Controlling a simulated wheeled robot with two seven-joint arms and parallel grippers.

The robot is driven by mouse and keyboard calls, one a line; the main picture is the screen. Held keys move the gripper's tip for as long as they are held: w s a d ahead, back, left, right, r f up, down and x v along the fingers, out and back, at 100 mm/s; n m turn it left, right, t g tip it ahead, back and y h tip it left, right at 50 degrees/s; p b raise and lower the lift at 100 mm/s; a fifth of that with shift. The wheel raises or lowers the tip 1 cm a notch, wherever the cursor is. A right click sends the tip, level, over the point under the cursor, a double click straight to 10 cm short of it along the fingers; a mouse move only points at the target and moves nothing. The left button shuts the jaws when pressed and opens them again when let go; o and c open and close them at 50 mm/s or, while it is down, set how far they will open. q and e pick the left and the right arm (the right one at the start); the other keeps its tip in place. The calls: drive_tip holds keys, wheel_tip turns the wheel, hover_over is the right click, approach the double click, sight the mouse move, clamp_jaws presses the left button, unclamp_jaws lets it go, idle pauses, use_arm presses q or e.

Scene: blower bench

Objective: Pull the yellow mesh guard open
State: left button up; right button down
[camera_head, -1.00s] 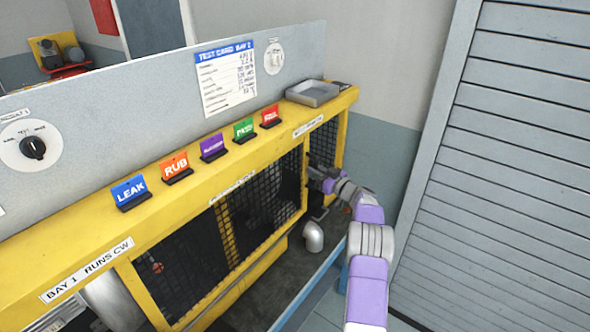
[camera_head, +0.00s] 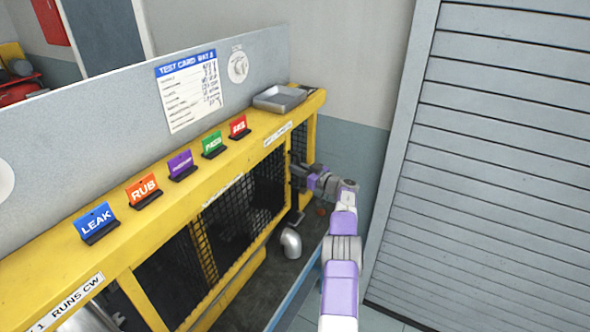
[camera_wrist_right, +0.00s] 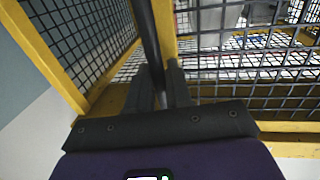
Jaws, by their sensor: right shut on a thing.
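The yellow mesh guard, dark wire mesh in yellow framing (camera_head: 235,205), is on the front of the yellow bench. My right gripper (camera_head: 299,168) is at the far right end of this front, close to a yellow post. In the right wrist view, its two dark fingers (camera_wrist_right: 161,88) are shut around a dark upright bar (camera_wrist_right: 147,40), beside a yellow frame post. Mesh (camera_wrist_right: 250,70) spreads behind and to the right of the bar, with another mesh panel on the left. The fingers partly hide the bar's lower part. How far the guard stands open cannot be told. My left gripper is not in view.
A grey tray (camera_head: 280,101) and several coloured cards, such as LEAK (camera_head: 96,221), stand on the bench top. A grey slatted shutter (camera_head: 480,150) stands to the right.

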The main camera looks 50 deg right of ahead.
drive_tip(key=shift+r, duration=0.15)
drive_tip(key=c, duration=1.2)
unclamp_jaws()
drive_tip(key=shift+w, duration=0.1)
drive_tip(key=shift+c, duration=0.2)
drive_tip(key=s, duration=0.7)
drive_tip(key=shift+s+a, duration=0.2)
drive_tip(key=shift+s, duration=0.1)
